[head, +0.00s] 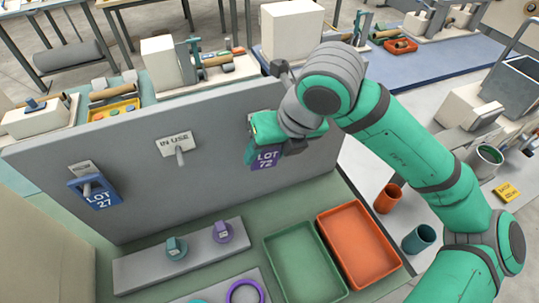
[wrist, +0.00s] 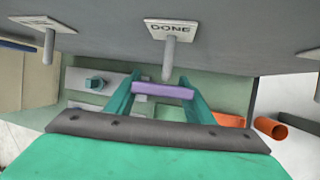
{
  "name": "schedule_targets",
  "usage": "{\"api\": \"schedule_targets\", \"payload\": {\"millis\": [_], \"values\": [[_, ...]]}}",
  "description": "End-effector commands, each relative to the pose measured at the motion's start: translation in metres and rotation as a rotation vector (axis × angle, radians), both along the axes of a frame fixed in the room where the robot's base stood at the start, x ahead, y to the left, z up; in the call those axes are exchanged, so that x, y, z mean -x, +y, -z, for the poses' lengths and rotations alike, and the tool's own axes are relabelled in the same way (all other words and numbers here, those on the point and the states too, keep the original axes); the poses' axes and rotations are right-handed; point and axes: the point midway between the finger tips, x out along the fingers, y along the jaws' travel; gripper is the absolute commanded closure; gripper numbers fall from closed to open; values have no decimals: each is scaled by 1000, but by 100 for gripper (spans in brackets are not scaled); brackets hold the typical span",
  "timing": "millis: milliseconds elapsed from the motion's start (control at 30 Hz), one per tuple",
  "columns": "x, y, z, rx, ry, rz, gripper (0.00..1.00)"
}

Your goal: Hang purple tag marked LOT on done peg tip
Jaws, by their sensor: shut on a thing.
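My gripper (head: 270,137) is shut on the purple tag (head: 267,158), marked LOT 72, in front of the right part of the grey board (head: 225,155). In the wrist view, the tag (wrist: 163,90) shows edge-on as a purple strip between the teal fingers (wrist: 162,98). The DONE peg (wrist: 169,54) sticks out from the board under its white DONE label (wrist: 170,29). Its tip appears just above the tag's middle in that picture; I cannot tell whether they touch. My gripper and arm hide this peg in the head view.
A blue LOT 27 tag (head: 96,193) hangs on the board's left peg. The IN USE peg (head: 179,155) is bare. Orange and teal cups stand at right.

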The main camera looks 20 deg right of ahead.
Motion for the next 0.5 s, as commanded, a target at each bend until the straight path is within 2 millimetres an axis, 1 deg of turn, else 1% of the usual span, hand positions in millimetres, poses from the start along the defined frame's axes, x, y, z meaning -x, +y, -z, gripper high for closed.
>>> {"api": "schedule_targets", "payload": {"millis": [500], "values": [[-27, 1, 2, 0, 0, 1, 74]]}}
